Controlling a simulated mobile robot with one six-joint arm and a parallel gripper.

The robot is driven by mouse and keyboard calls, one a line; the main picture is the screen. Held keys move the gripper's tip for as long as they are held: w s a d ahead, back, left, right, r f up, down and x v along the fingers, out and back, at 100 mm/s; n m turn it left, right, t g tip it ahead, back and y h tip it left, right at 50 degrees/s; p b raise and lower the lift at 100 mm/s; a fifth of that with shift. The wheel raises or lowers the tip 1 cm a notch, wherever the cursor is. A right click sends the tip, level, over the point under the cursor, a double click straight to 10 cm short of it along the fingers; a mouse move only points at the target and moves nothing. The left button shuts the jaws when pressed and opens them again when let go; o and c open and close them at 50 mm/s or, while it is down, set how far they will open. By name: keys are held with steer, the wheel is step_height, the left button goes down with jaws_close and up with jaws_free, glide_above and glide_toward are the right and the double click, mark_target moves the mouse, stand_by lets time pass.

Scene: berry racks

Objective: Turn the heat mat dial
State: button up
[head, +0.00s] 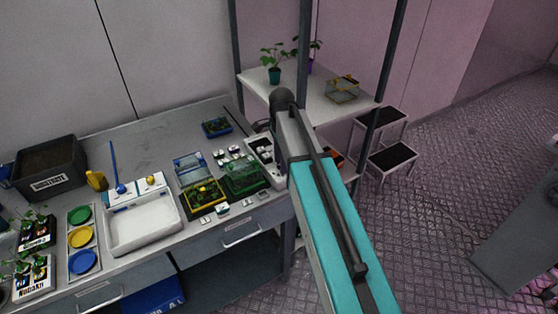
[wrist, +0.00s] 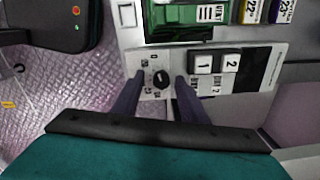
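The heat mat dial is a small black round knob (wrist: 161,79) on a white panel (wrist: 150,58) with numbers printed around it, in the wrist view. My gripper (wrist: 160,84) is open, with one dark finger on each side of the knob. A gap shows between each finger and the knob. I cannot tell how far above the panel the fingertips are. In the head view my arm covers the gripper and the dial; only part of a pale unit (head: 262,151) shows beside the arm at the bench's right end.
Two white rocker switches, 1 (wrist: 203,64) and 2 (wrist: 229,63), sit right of the dial. A green vented box (wrist: 180,25) is close behind the panel. Yellow (head: 204,194) and green (head: 243,176) crates stand left of my arm. A rack post (head: 304,50) rises beside it.

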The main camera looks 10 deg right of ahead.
jaws_close()
steer(key=shift+a, duration=0.45)
steer(key=shift+d, duration=0.35)
